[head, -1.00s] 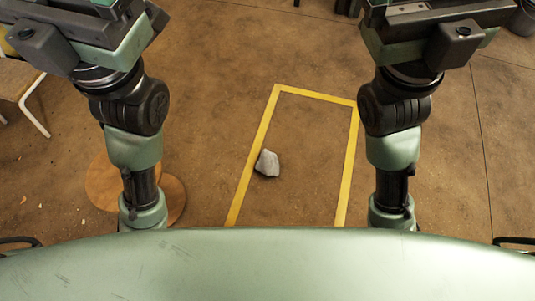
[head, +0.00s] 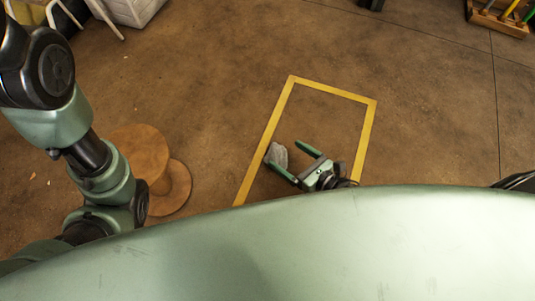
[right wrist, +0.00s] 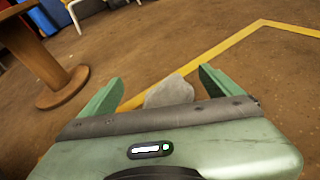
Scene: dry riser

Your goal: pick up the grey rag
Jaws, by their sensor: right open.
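The grey rag (head: 277,155) lies crumpled on the brown floor, by the left strip of a yellow taped outline. My right gripper (head: 294,161) is open, low over the floor inside the outline, with its fingers pointing left toward the rag. In the right wrist view the rag (right wrist: 170,91) shows between the two green fingers (right wrist: 160,88), its near part hidden by the gripper body. I cannot tell whether a finger touches it. My left arm comes in at the left of the head view, but its gripper is out of frame.
A round wooden spool-like table (head: 137,150) stands left of the outline; it also shows in the right wrist view (right wrist: 35,60). The yellow tape (head: 335,91) lies flat. A white crate (head: 135,9) and a wooden tool rack (head: 497,18) stand far back. Floor around the rag is clear.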

